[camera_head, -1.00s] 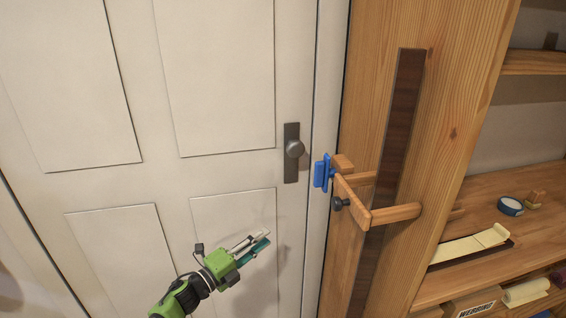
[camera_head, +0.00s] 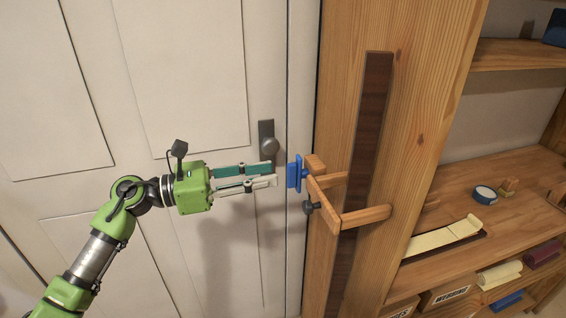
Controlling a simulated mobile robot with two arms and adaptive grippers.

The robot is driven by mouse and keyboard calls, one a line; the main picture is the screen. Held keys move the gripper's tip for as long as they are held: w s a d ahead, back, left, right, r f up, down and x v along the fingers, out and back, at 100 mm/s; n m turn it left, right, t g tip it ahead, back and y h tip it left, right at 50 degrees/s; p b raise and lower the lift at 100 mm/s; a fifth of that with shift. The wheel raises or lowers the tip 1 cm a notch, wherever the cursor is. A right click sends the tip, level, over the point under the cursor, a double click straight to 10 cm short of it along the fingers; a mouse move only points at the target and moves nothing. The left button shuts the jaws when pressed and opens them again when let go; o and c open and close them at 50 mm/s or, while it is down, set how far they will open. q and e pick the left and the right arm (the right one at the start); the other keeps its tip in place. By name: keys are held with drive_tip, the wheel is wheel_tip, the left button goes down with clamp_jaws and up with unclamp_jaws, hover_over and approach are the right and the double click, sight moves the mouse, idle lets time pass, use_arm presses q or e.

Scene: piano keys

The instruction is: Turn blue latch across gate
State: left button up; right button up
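The blue latch (camera_head: 293,174) is upright at the left end of a small wooden gate (camera_head: 325,205), which is fixed to a wooden post beside the white door. My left gripper (camera_head: 275,175) reaches in from the left, level with the latch. Its two fingers, one teal and one pale, point at the latch and show a narrow gap between them. The fingertips look just left of the latch; I cannot tell whether they touch it. Nothing shows between the fingers. My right gripper is out of view.
A door knob on a dark plate (camera_head: 267,132) sits just above the fingertips. A dark knob (camera_head: 309,207) projects from the gate below the latch.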

sight(297, 175)
use_arm(q)
drive_tip(key=p+x, duration=0.1)
drive_tip(key=x, duration=0.4)
drive_tip(key=shift+a, duration=0.1)
clamp_jaws()
